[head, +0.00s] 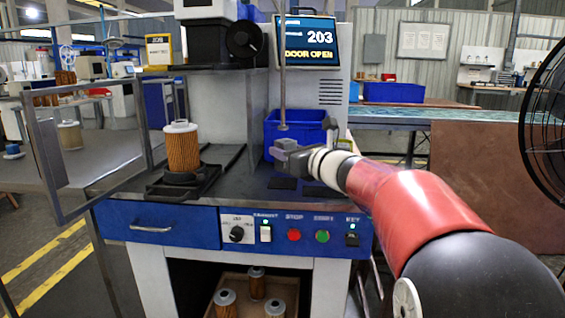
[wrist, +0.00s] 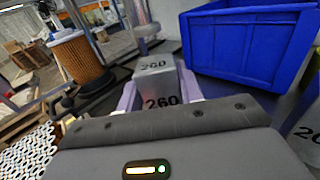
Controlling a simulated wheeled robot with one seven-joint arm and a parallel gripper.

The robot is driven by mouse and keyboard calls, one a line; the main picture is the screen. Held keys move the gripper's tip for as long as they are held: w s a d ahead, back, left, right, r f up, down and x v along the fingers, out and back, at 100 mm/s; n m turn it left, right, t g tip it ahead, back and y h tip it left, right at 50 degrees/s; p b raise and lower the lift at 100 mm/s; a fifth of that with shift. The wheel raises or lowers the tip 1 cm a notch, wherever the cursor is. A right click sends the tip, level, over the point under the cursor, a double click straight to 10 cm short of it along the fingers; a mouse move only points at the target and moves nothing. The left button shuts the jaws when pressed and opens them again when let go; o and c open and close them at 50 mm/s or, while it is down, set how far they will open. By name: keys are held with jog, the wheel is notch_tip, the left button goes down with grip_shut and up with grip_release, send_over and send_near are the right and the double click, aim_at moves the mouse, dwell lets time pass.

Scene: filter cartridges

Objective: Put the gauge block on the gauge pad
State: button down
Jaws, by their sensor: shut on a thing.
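The gauge block (wrist: 160,85) is a grey block marked 260 on its top and near face. My gripper (wrist: 163,97) is shut on it, with a pale finger at each side in the wrist view. In the head view my gripper (head: 290,155) holds the grey block above the dark bench top, in front of the blue bin. Two dark flat squares lie on the bench below: one square (head: 283,184) under the gripper and another square (head: 318,191) to its right. I cannot tell which is the gauge pad.
The blue bin (head: 300,125) stands close behind my gripper. A filter cartridge (head: 182,148) stands on a black fixture (head: 183,183) at left, beside an open framed door (head: 90,150). A thin vertical rod (head: 282,80) hangs above the bench. The screen (head: 306,42) reads DOOR OPEN.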

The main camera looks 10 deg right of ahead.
jog(key=shift+w+a+r, duration=0.1)
jog(key=shift+w+a, duration=0.1)
jog(key=shift+w, duration=0.2)
jog(key=f, duration=0.3)
jog(key=shift+w+a+f+b, duration=0.15)
jog(key=shift+w+f+b, duration=0.1)
jog(key=shift+f+b, duration=0.1)
jog(key=c, duration=0.9)
grip_release()
jog(key=shift+f, duration=0.1)
jog(key=shift+r, duration=0.2)
jog(key=v, duration=1.2)
jog(key=shift+f+b, duration=0.1)
jog(key=shift+b, duration=0.3)
